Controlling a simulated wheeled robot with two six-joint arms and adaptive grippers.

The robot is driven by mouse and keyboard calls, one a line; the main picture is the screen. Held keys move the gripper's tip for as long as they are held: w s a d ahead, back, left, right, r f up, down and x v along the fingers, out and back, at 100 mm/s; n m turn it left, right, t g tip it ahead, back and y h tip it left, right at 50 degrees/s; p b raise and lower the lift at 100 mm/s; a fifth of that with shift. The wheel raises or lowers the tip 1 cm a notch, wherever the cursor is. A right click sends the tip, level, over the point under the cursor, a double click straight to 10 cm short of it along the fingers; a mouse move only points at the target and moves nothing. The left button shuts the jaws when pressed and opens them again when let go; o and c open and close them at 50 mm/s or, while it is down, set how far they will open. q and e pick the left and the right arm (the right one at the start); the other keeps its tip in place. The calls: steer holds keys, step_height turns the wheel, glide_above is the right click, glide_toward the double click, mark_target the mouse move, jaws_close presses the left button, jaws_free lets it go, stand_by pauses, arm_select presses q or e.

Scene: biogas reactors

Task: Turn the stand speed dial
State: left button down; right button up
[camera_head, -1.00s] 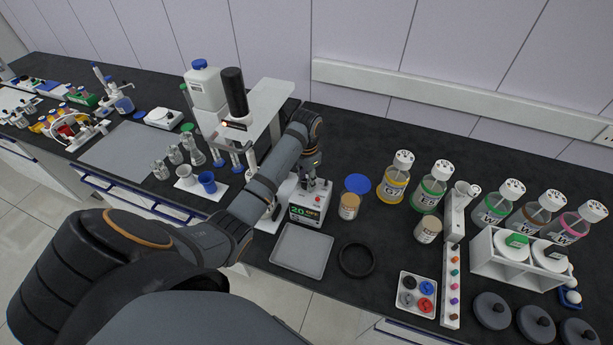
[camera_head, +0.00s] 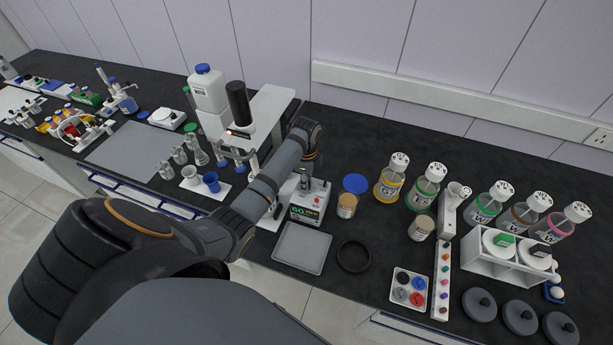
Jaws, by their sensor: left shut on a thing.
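The stand's white control box (camera_head: 309,204) stands on the dark bench near its front edge. Its green readout seems to show 60; the smaller text beside it is too small to read surely. A red button shows on its top right. My left arm reaches in from the lower left, and its gripper (camera_head: 304,181) points down at the top left of the box. It is shut on the speed dial, which is mostly hidden by the fingers. My right gripper is not in view.
A grey tray (camera_head: 302,248) and a black ring (camera_head: 353,256) lie in front of the box. A tan-filled jar (camera_head: 347,205) stands close to its right. The white stand with a black motor (camera_head: 238,104) rises behind my arm. Capped bottles stand farther right.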

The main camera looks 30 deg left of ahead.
arm_select(q)
steer(key=shift+m, duration=1)
steer(key=shift+r, duration=0.1)
steer(key=c, duration=1)
jaws_free()
step_height(320, 180, up, 7)
steer(key=shift+a+r, duration=0.1)
steer(key=shift+r, duration=0.1)
